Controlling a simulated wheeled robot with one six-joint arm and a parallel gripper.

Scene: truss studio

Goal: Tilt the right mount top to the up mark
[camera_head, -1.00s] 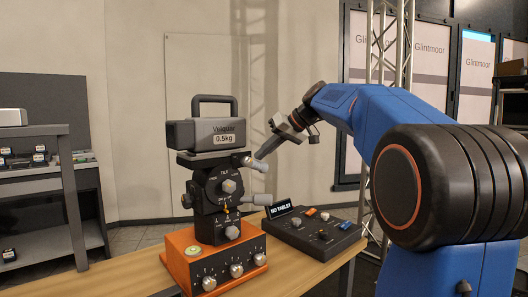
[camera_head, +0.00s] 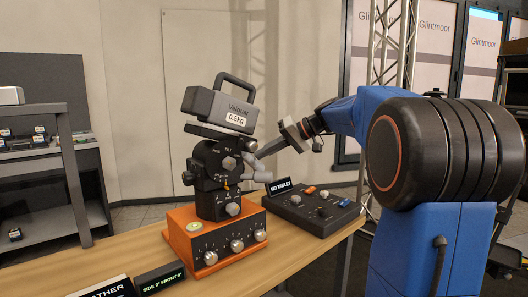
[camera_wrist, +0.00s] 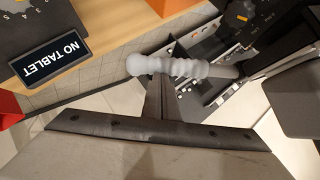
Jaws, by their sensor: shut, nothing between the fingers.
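The mount is a black tilt head (camera_head: 207,165) with a dial marked TILT, standing on an orange box (camera_head: 187,243). Its top carries a grey weight (camera_head: 207,103) labelled 0.5kg, tilted down toward the right. My gripper (camera_head: 260,154) is shut and empty, reaching in from the right at the upper handle. In the wrist view, a ribbed grey handle (camera_wrist: 192,69) crosses the tips of the shut fingers and looks in contact. The up mark is too small to read.
A black control panel (camera_head: 310,208) with a NO TABLET sign (camera_head: 280,187) stands right of the orange box. A display reading SIDE 0° FRONT 0° (camera_head: 161,280) is at the front of the wooden table (camera_head: 265,268). A grey shelf (camera_head: 50,215) stands at left.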

